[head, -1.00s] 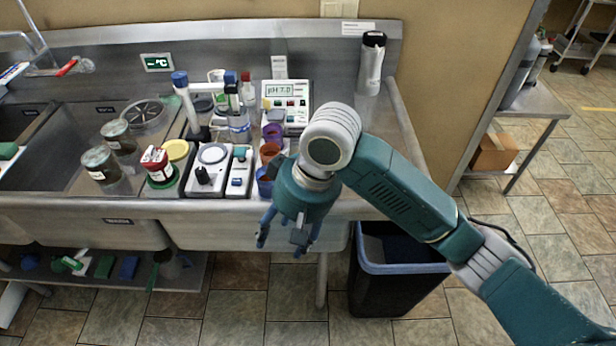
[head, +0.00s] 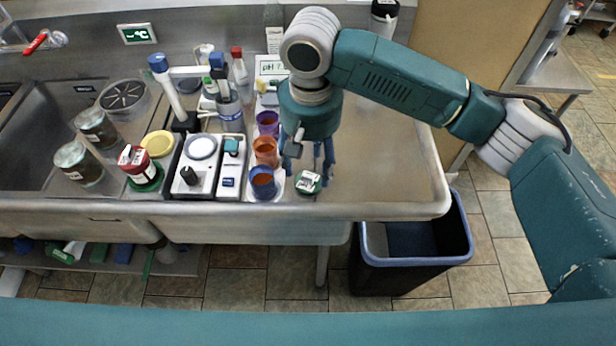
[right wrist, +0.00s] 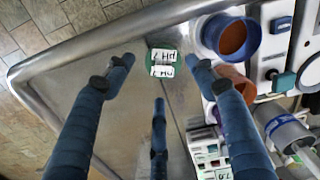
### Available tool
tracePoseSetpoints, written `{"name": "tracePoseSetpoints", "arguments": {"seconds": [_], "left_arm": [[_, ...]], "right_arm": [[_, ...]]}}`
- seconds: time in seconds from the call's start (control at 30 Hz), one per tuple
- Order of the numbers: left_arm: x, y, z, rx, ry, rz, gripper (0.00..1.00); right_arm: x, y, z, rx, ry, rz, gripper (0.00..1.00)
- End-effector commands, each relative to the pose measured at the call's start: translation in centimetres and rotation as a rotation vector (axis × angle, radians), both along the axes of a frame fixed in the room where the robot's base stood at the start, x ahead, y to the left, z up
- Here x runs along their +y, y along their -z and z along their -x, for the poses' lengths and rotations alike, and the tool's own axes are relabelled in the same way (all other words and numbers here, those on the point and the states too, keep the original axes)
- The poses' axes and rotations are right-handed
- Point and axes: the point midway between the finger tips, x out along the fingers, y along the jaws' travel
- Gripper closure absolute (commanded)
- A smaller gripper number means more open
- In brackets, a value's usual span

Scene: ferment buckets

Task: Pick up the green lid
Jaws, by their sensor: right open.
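The green lid (head: 307,182) lies flat on the steel counter near its front edge, right of the blue cup (head: 263,182). White pH 7 labels show on it in the right wrist view (right wrist: 161,58). My right gripper (head: 308,162) is open and empty, pointing down above the lid. In the right wrist view, the lid shows between two fingertips of my right gripper (right wrist: 158,66), with the third finger nearer the camera. I cannot tell the exact height gap. My left gripper is not in view.
Purple (head: 268,123) and orange (head: 265,151) cups line up behind the blue cup, close left of the gripper. A white scale (head: 197,168) and a red-labelled jar (head: 139,167) stand farther left. The counter right of the lid (head: 385,165) is clear. A black bin (head: 410,262) stands below.

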Motion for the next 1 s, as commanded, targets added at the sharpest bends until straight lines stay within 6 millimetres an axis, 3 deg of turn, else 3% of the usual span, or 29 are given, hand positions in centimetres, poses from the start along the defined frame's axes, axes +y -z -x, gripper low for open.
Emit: {"name": "tracePoseSetpoints", "arguments": {"seconds": [0.07, 0.3, 0.37, 0.67, 0.8, 1.0], "left_arm": [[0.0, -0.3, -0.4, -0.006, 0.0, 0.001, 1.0], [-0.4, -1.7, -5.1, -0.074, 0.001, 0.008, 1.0], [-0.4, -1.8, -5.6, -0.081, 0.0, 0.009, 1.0], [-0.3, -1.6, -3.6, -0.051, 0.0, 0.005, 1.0], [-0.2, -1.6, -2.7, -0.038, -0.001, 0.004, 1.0], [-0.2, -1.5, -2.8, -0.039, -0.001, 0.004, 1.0]], "right_arm": [[0.0, 0.5, 0.0, 0.001, 0.0, 0.0, 0.44], [0.3, 4.0, 0.0, 0.001, 0.0, 0.0, 0.44], [0.3, 4.6, 0.0, 0.001, -0.001, 0.0, 0.44], [0.4, 5.4, 0.0, -0.001, -0.002, -0.001, 0.44], [0.4, 5.3, 0.0, -0.001, -0.002, -0.001, 0.63], [0.4, 5.3, 0.0, -0.001, -0.002, -0.001, 0.63]]}}
